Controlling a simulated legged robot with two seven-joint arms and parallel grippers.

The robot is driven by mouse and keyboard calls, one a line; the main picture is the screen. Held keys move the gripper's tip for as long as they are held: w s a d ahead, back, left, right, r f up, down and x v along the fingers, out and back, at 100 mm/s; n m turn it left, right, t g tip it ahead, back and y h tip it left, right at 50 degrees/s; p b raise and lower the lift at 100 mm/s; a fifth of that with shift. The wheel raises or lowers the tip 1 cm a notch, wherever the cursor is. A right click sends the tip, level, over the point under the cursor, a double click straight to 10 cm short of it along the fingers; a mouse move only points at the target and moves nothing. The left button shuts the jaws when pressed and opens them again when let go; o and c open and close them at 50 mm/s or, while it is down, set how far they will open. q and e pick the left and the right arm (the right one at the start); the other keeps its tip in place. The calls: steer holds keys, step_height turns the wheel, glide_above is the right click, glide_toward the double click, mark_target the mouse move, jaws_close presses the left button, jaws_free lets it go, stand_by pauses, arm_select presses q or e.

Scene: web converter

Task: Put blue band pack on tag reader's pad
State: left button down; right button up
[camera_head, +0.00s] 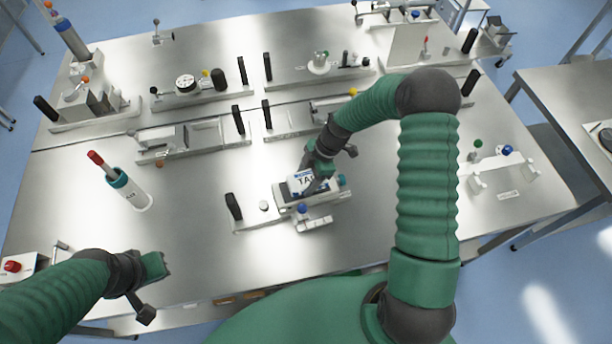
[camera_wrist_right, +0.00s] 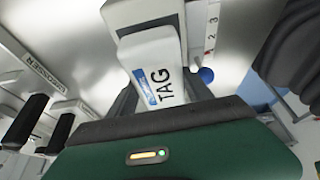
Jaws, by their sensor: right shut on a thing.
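The pack (camera_head: 303,182) is a small white block with a blue band and the letters TAG. My right gripper (camera_head: 318,186) is shut on it, directly over the tag reader. The wrist view shows the pack (camera_wrist_right: 156,66) between the dark fingers.
A white holder with a teal ring and red-tipped stick (camera_head: 130,190) stands left of the reader. Black upright handles, one of them (camera_head: 234,207) beside the reader, and several fixtures line the steel table (camera_head: 205,255). The table front is mostly clear.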

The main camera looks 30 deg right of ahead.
mark_target(305, 179)
steer(key=shift+a+f, duration=0.15)
steer(key=shift+f, duration=0.1)
steer(key=shift+w+a, duration=0.1)
steer(key=shift+a, duration=0.5)
steer(key=o, duration=1.4)
steer(key=shift+a, duration=0.1)
steer(key=shift+c, duration=0.2)
steer(key=shift+o, duration=0.9)
steer(key=shift+d+f, duration=0.15)
steer(key=shift+d, duration=0.45)
steer(key=shift+a+r, duration=0.1)
steer(key=shift+r, duration=0.2)
steer(key=b+v, duration=0.2)
steer(key=v, duration=0.2)
steer(key=shift+r+b, duration=0.2)
steer(key=shift+b, duration=0.1)
steer(key=b+v, duration=0.1)
steer(key=v, duration=0.6)
arm_select(q)
steer(key=shift+a+f, duration=0.2)
steer(key=shift+f, duration=0.75)
steer(key=shift+a+f, duration=0.15)
steer(key=shift+f, duration=0.75)
arm_select(e)
steer(key=s+a+r+m+t+h, duration=0.1)
steer(key=s+a+m+h, duration=0.3)
steer(key=s+a+m, duration=0.4)
steer(key=shift+s+r+m+t+h, duration=0.25)
steer(key=shift+s+m+t, duration=0.25)
steer(key=shift+s+m, duration=3.05)
